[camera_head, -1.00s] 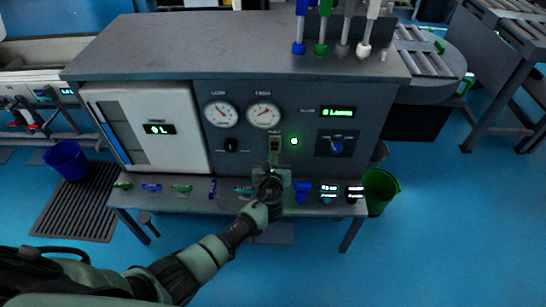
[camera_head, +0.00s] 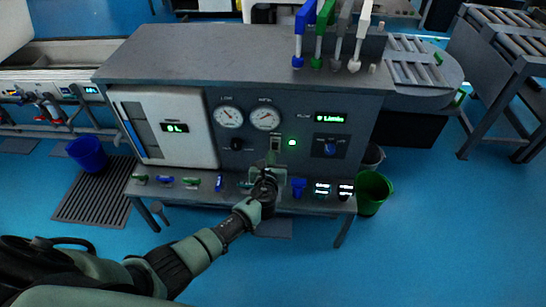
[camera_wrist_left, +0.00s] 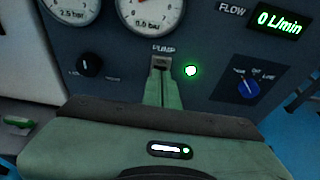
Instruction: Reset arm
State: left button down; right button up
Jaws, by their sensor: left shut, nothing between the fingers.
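My left arm comes in from the lower left of the head view. Its gripper (camera_head: 271,168) is in front of the grey test panel (camera_head: 225,158), just below the pump switch (camera_head: 275,142). In the left wrist view the narrow shut fingertips (camera_wrist_left: 160,75) point at the pump switch (camera_wrist_left: 160,62) and overlap its lower part. I cannot tell if they touch it. The fingers hold nothing. A green light (camera_wrist_left: 190,71) glows beside the switch. My right gripper is not in view.
Two gauges (camera_head: 265,117), a flow display (camera_head: 331,118) and a blue knob (camera_head: 330,149) sit on the panel. Several small valves and fittings line the shelf (camera_head: 340,207) below. A blue bucket (camera_head: 87,154) and a green bucket (camera_head: 372,191) stand on the floor. Open blue floor lies in front.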

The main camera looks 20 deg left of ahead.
pick_arm(q)
jog(key=s+f+n+g+h+p, duration=0.2)
jog(key=s+f+n+g, duration=0.5)
jog(key=s+f+n, duration=1.3)
jog(key=s+f+n+g+h, duration=0.1)
jog(key=s+f+n+g, duration=0.2)
jog(key=s, duration=1.6)
jog(key=s+f+n+g+h, duration=0.1)
jog(key=s+f+n, duration=0.6)
jog(key=s, duration=1.2)
notch_tip(320, 180, down, 5)
jog(key=shift+s+d+r+g+p, duration=0.15)
jog(key=shift+d+g+p, duration=0.25)
jog(key=shift+g, duration=0.5)
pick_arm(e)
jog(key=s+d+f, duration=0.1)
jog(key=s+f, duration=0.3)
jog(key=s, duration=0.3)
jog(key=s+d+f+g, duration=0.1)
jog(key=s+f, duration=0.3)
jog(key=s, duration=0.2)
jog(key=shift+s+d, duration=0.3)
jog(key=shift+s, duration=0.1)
